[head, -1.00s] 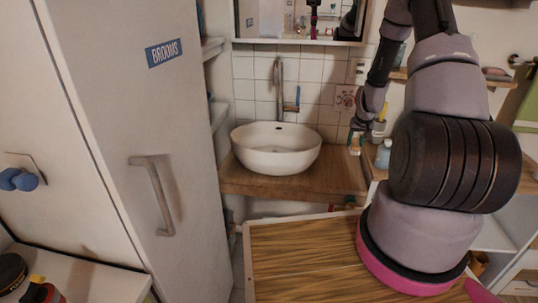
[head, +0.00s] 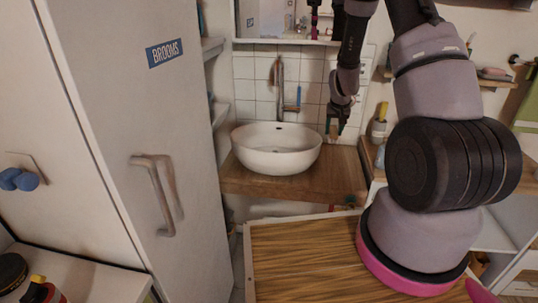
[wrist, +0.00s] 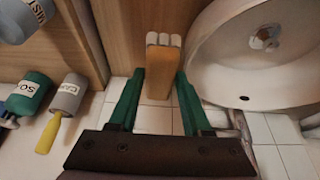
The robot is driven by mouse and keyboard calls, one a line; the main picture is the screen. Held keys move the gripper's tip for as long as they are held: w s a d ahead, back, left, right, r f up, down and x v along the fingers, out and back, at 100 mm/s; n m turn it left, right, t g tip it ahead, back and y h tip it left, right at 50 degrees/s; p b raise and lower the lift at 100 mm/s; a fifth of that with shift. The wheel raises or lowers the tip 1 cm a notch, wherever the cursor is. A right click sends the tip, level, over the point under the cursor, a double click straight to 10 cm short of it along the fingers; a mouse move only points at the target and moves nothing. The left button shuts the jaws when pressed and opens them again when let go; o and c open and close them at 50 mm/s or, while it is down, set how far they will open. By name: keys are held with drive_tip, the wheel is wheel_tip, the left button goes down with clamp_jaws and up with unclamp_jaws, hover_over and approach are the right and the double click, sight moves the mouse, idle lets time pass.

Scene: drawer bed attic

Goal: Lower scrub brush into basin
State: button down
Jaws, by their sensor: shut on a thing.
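The scrub brush (wrist: 158,95) is a tan wooden block with pale bristle tufts at its far end. My gripper (wrist: 158,74) has green fingers on both sides of the brush and is shut on it. The basin (head: 277,155) is a round white bowl on a wooden counter (head: 240,180). In the head view my gripper (head: 335,128) is small, just right of the basin's rim and above the counter. In the wrist view the basin (wrist: 215,75) is right of the brush, with its drain visible. The brush appears outside the rim.
A tap (head: 280,85) rises behind the basin against white tiles. In the wrist view, a green bottle (wrist: 30,92), a grey bottle (wrist: 69,94) and a yellow-handled item (wrist: 48,135) are on the left. A tall cabinet (head: 150,120) stands left of the basin.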

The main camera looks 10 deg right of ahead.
drive_tip(key=a+r, duration=0.3)
drive_tip(key=a, duration=2)
drive_tip(key=shift+a, duration=0.25)
drive_tip(key=shift+r, duration=0.1)
drive_tip(key=shift+w, duration=0.15)
drive_tip(key=shift+w+d, duration=0.1)
drive_tip(key=shift+w, duration=0.1)
drive_tip(key=shift+f, duration=5.25)
